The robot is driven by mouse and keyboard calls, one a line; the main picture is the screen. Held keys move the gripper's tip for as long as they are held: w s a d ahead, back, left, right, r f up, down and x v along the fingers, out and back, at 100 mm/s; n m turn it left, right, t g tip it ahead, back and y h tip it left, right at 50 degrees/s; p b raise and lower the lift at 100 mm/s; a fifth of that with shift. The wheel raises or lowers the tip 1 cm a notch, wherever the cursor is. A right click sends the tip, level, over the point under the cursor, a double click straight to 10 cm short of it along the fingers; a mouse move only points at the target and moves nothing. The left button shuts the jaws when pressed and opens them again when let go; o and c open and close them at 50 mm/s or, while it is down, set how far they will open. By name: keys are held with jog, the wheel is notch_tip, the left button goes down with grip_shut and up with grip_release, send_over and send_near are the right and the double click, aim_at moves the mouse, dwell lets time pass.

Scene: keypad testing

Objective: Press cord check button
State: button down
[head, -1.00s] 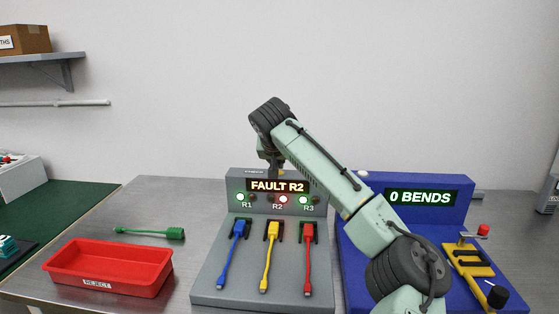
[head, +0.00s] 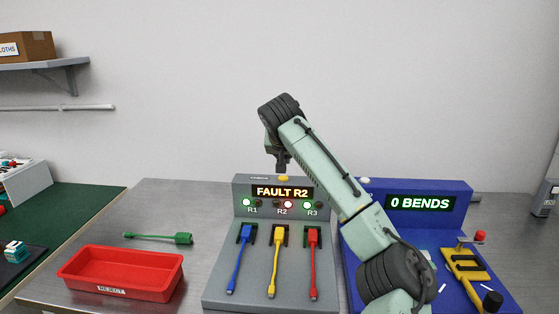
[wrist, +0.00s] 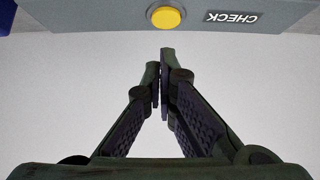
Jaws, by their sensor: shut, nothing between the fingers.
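The grey cord tester (head: 216,262) stands on the metal bench, its display reading "FAULT R2". Its round yellow check button (head: 284,178) is on the top face, beside a label reading "CHECK" (wrist: 232,17). The button also shows near the top of the wrist view (wrist: 166,18). My gripper (head: 282,170) is shut and empty, pointing down just above the tester's top near the button. In the wrist view its fingertips (wrist: 160,52) are together, a little below the button in the picture. Whether they touch it cannot be told.
Blue (head: 240,262), yellow (head: 274,264) and red (head: 313,266) cords hang on the tester. The R1 and R3 lamps glow green, R2 red. A blue bend station (head: 440,220) reading "0 BENDS" stands right. A red reject tray (head: 120,284) and green cord (head: 182,238) lie left.

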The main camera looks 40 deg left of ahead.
jog(key=b+v, duration=0.2)
jog(key=v, duration=0.8)
jog(key=shift+a, duration=0.1)
dwell(0.4)
